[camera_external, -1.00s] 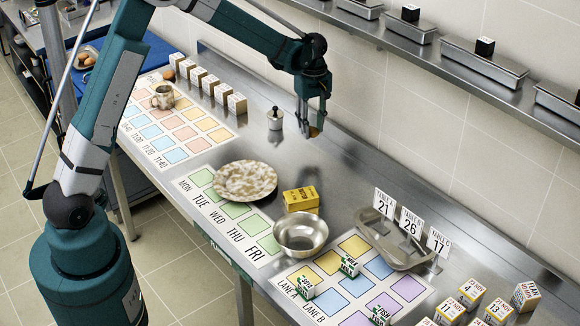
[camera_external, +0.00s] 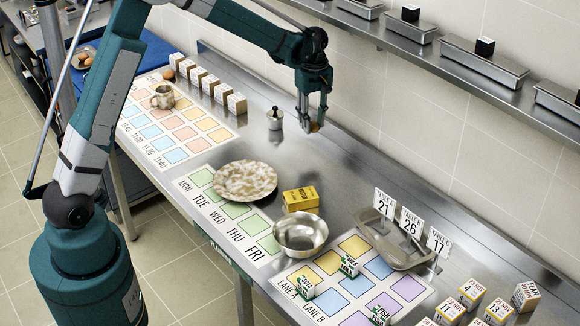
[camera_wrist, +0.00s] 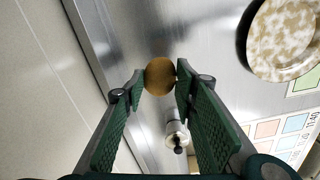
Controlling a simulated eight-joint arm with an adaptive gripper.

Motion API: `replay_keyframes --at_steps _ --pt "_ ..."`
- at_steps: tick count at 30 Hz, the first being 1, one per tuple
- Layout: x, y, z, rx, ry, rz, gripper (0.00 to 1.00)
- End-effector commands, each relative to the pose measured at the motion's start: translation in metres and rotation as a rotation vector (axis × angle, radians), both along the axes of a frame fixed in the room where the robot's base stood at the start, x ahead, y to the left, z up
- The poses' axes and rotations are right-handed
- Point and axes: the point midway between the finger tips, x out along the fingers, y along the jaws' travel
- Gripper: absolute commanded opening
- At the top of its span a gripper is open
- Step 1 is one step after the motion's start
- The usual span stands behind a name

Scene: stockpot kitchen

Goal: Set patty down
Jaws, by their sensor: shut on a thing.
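My gripper (camera_external: 311,127) is shut on the patty (camera_wrist: 160,75), a round brown disc held between the two fingertips in the wrist view. In the external view only a small brown bit of the patty (camera_external: 315,127) shows at the fingertips. The gripper points down over the back part of the steel counter, to the right of a small metal shaker. I cannot tell whether the patty touches the counter.
The metal shaker (camera_external: 275,118) stands close to my gripper. A speckled plate (camera_external: 245,181), a yellow box (camera_external: 300,199) and a steel bowl (camera_external: 300,233) stand nearer the front. A tray with table cards (camera_external: 398,250) is at right. Bare counter (camera_external: 345,165) lies around the gripper.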

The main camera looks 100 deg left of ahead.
Motion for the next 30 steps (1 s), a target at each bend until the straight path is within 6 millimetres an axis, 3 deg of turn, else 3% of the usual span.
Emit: replay_keyframes --at_steps 8,21,30 --pt "0.028 -0.024 0.001 0.000 0.000 0.081 0.16" --pt "0.103 -0.100 0.003 0.000 0.000 0.352 0.16" --pt "0.124 -0.125 0.003 0.000 0.000 0.446 0.16"
